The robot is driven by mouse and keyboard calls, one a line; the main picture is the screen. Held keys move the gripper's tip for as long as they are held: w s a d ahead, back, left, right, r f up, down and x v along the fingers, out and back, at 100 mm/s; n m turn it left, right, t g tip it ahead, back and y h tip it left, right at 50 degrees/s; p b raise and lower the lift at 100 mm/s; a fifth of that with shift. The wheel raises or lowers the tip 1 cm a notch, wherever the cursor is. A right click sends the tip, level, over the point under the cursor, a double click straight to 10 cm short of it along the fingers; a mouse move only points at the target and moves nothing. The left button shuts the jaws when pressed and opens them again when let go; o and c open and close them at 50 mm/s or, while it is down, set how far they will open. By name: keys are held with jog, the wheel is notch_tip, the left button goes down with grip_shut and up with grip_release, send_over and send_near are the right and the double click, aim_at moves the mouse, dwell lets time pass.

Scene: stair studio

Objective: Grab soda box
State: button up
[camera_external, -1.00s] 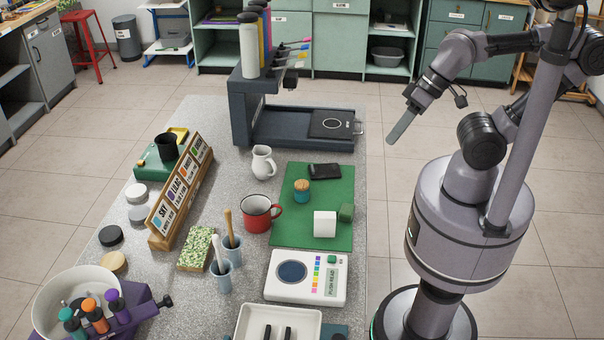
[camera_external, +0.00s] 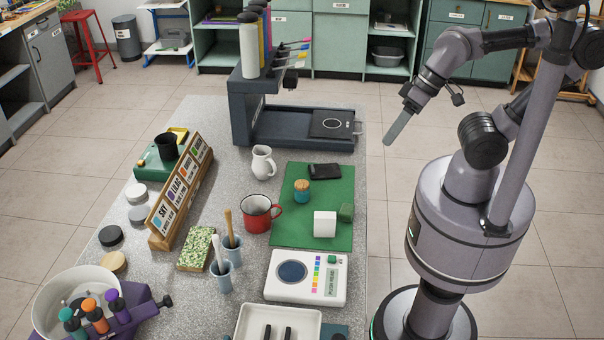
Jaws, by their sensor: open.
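I see no readable soda label on any box. A plain white box (camera_external: 325,224) stands on the green mat (camera_external: 300,180) at the right side of the table; whether it is the soda box I cannot tell. My gripper (camera_external: 398,128) hangs in the air beyond the table's right edge, well above and to the right of the white box. It is open and holds nothing visible. Its fingers overlap from this angle, so the gap does not show.
A red mug (camera_external: 257,214), a toothpick jar (camera_external: 302,191) and a black flat item (camera_external: 325,171) are near the box. A dark machine (camera_external: 290,125) stands at the table's back. The mat's middle has some bare room.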

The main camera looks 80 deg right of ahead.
jog(key=w+f+n+g+p, duration=0.2)
jog(key=w, duration=0.5)
jog(key=n+g+h, duration=0.2)
jog(key=n+g, duration=0.1)
jog(key=g, duration=0.1)
send_over(325, 223)
jog(key=d, duration=0.2)
notch_tip(325, 223, down, 10)
jog(key=r, duration=0.1)
jog(key=f+b, duration=0.1)
jog(key=f, duration=0.3)
jog(key=f+b, duration=0.2)
jog(key=f, duration=0.2)
jog(key=f+b, duration=0.1)
jog(key=f, duration=0.3)
jog(key=shift+w+f+b, duration=0.25)
jog(key=shift+f+b, duration=0.05)
jog(key=shift+b, duration=0.05)
jog(key=f+b, duration=0.1)
jog(key=f, duration=0.1)
jog(key=f+b, duration=0.2)
jog(key=f, duration=0.1)
jog(key=shift+s+a+f, duration=0.2)
jog(key=shift+a+f, duration=0.1)
jog(key=shift+f, duration=0.05)
jog(key=shift+r, duration=0.2)
jog(key=shift+c, duration=0.2)
grip_shut()
